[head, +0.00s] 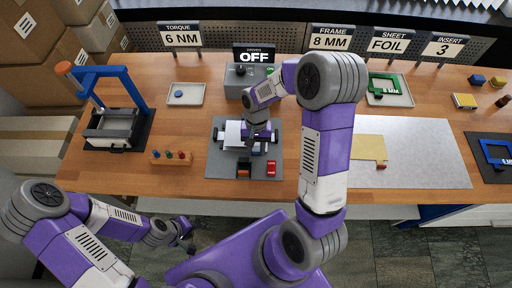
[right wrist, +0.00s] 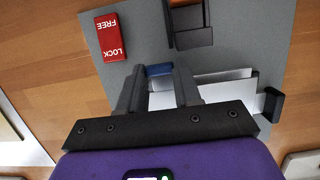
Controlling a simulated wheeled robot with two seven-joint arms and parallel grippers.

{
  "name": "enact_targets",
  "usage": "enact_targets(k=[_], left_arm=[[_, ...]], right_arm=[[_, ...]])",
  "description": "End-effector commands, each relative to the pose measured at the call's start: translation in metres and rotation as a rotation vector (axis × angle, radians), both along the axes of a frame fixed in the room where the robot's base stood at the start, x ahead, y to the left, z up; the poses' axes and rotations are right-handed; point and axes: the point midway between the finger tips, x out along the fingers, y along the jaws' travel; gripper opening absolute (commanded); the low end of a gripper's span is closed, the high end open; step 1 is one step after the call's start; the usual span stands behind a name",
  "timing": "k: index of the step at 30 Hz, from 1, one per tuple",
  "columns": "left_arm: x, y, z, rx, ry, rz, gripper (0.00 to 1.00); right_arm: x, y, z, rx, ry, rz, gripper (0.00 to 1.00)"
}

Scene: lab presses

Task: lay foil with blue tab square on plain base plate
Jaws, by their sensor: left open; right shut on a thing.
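My right gripper (right wrist: 158,85) is shut on the blue tab (right wrist: 158,70), which shows between its fingers in the right wrist view. A pale sheet, the foil (right wrist: 225,93), lies or hovers just beyond the fingers, partly hidden by the gripper body. In the head view, my right gripper (head: 258,140) is low over the central grey fixture (head: 216,160), and the pale foil (head: 233,133) shows beside it. The base plate under the foil is mostly covered; I cannot tell whether the foil touches it or sits square. My left gripper (head: 188,236) is open and empty, in front of the table.
A red FREE/LOCK block (right wrist: 110,36) sits on the fixture. A yellow sheet with a red tab (head: 368,148) lies on a pale mat to the right. A blue-handled press (head: 112,125) and a peg block (head: 171,158) stand left. A control box reading OFF (head: 236,77) stands behind.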

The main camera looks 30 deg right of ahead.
Motion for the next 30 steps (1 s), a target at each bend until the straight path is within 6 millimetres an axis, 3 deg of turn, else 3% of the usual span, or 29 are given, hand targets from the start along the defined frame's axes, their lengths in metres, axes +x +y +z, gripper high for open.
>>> enact_targets(k=[2,3,8,19,30], left_arm=[[0.0,0.0,0.0,0.0,0.0,0.0,0.43],[0.0,0.0,0.0,0.0,0.0,0.0,0.43],[0.0,0.0,0.0,0.0,0.0,0.0,0.43],[0.0,0.0,0.001,0.0,0.0,0.0,0.43],[0.0,0.0,0.011,0.0,0.0,0.0,0.43]], right_arm=[[0.0,0.0,0.0,0.0,0.0,0.0,0.0],[0.0,0.0,0.0,0.0,0.0,0.0,0.38],[0.0,0.0,0.0,0.0,0.0,0.0,0.62],[0.002,-0.001,0.006,0.0,-0.002,0.0,0.63],[0.015,-0.009,0.063,0.0,-0.004,-0.001,0.63]])
